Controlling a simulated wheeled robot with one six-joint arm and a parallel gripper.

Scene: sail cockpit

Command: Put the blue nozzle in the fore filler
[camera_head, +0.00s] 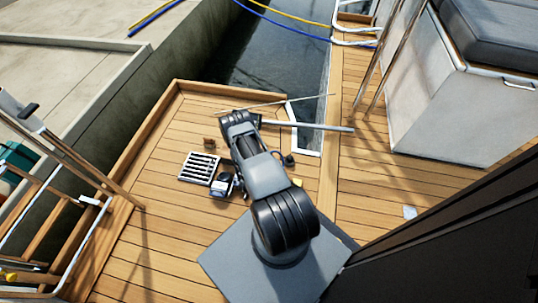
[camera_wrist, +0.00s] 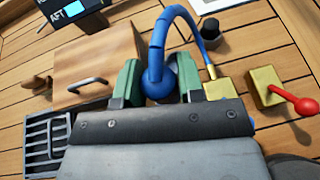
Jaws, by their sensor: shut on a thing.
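The blue nozzle (camera_wrist: 160,50) is a curved blue tube with a round blue grip and a brass tip (camera_wrist: 211,72). In the wrist view my gripper (camera_wrist: 158,83) is shut on the round grip between two green pads. The tube arches up and right, and its tip points down beside or over a brass block (camera_wrist: 218,86); I cannot tell whether they touch. A blue-and-black box (camera_wrist: 75,14) at the upper left is labelled AFT. No fore label is readable, so I cannot identify the fore filler. My arm hides the gripper and nozzle in the head view.
A wooden box with a metal handle (camera_wrist: 120,48) and a slatted grate (camera_wrist: 45,138) lie left of my gripper. A brass block with a red lever (camera_wrist: 264,88) and a black knob (camera_wrist: 210,35) lie right. In the head view, water (camera_head: 275,50) lies beyond the plank deck (camera_head: 150,195).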

